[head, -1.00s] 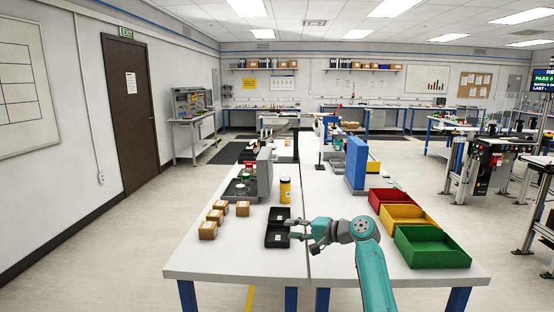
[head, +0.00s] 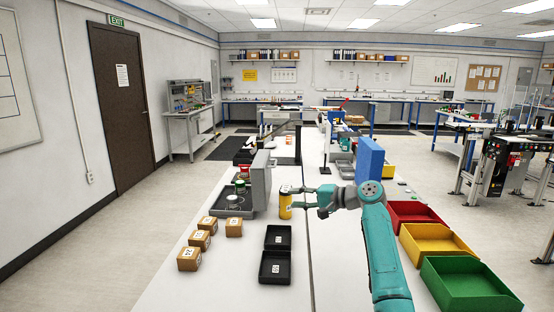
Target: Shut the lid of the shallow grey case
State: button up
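The shallow grey case stands open at the left middle of the table. Its low tray (head: 220,211) holds small green and white items, and its grey lid (head: 262,183) stands upright along the tray's right side. My gripper (head: 288,198) points left, to the right of the lid and apart from it. Its two fingers look spread. A yellow can (head: 285,207) shows right at the fingertips; I cannot tell whether they touch it.
Several cardboard boxes (head: 188,259) sit at the front left. An open black case (head: 275,268) lies near the front. A blue upright panel (head: 369,160) stands to the right, with red (head: 414,213), yellow (head: 438,246) and green bins (head: 465,285) in front of it.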

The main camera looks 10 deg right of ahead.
aim_at(261, 169)
jog(key=i+l, duration=0.2)
jog(key=i, duration=0.15)
jog(key=i+l, duration=0.15)
jog(key=i, duration=0.25)
jog(key=i+l, duration=0.2)
jog(key=i, duration=0.15)
